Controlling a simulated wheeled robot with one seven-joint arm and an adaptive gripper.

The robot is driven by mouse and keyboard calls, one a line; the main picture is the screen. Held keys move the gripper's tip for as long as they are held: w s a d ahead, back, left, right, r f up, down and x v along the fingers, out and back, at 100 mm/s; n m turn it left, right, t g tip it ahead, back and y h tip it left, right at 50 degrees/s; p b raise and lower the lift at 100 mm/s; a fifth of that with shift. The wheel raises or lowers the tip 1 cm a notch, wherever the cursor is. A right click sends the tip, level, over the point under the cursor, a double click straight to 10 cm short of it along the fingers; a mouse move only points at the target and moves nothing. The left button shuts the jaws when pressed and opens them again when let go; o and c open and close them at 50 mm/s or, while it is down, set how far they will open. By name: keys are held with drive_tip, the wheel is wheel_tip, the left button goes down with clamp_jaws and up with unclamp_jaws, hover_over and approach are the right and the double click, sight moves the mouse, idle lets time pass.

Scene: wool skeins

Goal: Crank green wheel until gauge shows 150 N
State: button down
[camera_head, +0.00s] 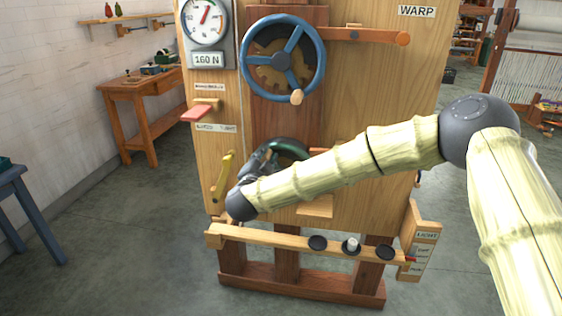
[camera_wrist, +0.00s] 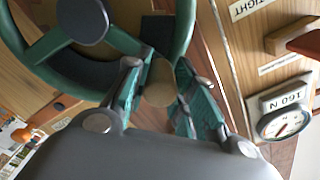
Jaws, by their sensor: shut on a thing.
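The green wheel (camera_head: 292,144) is on the lower front of the wooden panel, mostly hidden behind my arm in the head view. My gripper (camera_head: 265,158) is at the wheel's left side. In the wrist view my gripper (camera_wrist: 160,88) is shut on the wheel's wooden crank knob (camera_wrist: 160,78). The gauge (camera_head: 206,20) is at the panel's upper left, its red needle pointing up and slightly right. Its display (camera_head: 207,60) reads 160 N.
A blue wheel (camera_head: 283,60) with a wooden knob is above the green one. A red-tipped lever (camera_head: 198,112) and a yellow lever (camera_head: 223,176) stick out on the left. A ledge (camera_head: 280,241) with black discs runs below my arm. Open floor lies to the left.

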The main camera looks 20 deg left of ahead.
drive_tip(key=shift+d, duration=0.1)
idle(0.4)
drive_tip(key=c, duration=1.2)
unclamp_jaws()
drive_tip(key=s, duration=0.8)
drive_tip(key=s+d, duration=0.1)
drive_tip(key=s, duration=0.3)
drive_tip(key=shift+d, duration=0.1)
drive_tip(key=shift+c, duration=0.2)
